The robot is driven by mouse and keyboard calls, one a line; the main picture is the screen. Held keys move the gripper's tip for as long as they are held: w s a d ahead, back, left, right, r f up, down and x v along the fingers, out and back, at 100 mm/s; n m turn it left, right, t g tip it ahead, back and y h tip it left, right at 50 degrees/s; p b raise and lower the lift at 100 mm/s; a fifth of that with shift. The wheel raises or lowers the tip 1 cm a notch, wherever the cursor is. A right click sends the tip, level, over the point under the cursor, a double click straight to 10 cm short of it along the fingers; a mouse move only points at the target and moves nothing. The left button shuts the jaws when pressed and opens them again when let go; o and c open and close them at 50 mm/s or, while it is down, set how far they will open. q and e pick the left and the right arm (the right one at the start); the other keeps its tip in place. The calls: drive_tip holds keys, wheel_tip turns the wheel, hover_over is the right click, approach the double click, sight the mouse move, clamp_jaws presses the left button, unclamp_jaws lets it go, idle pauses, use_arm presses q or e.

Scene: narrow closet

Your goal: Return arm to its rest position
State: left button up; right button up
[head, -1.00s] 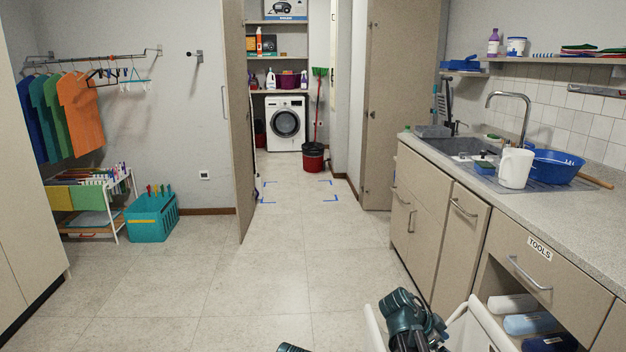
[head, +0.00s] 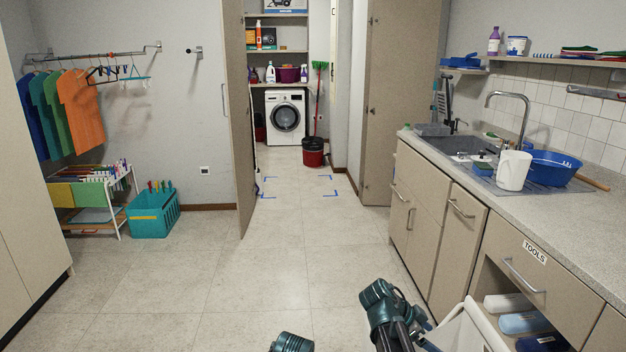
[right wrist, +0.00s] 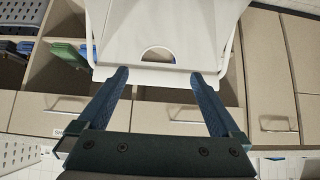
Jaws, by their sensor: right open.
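My right arm (head: 388,316) rises from the bottom edge in the head view, bent, with its gripper out of sight there. In the right wrist view my right gripper (right wrist: 160,75) is open, its two blue fingers spread apart with nothing between them. The fingertips are near the lower edge of a white container (right wrist: 150,35) that has a half-round cutout; I cannot tell whether they touch it. A small part of my left arm (head: 292,342) shows at the bottom edge of the head view. My left gripper is not seen.
The white container also shows at the bottom of the head view (head: 466,328), beside the counter drawers (head: 528,268). An open shelf below holds rolled cloths (head: 520,322). A teal basket (head: 153,215) stands by the left wall. The middle of the floor (head: 270,270) is clear.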

use_arm(q)
wheel_tip(320, 180, down, 7)
drive_tip(key=b, duration=0.6)
use_arm(e)
drive_tip(key=x, duration=1)
use_arm(q)
wheel_tip(320, 180, up, 28)
drive_tip(key=p, duration=2.7)
drive_tip(key=shift+f, duration=0.25)
use_arm(e)
drive_tip(key=s+a+r, duration=0.2)
drive_tip(key=a+r, duration=0.1)
drive_tip(key=r, duration=0.6)
drive_tip(key=s+a+r, duration=0.2)
drive_tip(key=a+r, duration=0.2)
drive_tip(key=r, duration=0.5)
drive_tip(key=s+a+r, duration=0.2)
drive_tip(key=a+r, duration=0.2)
drive_tip(key=r, duration=0.5)
drive_tip(key=shift+r, duration=0.3)
drive_tip(key=shift+s+a, duration=0.1)
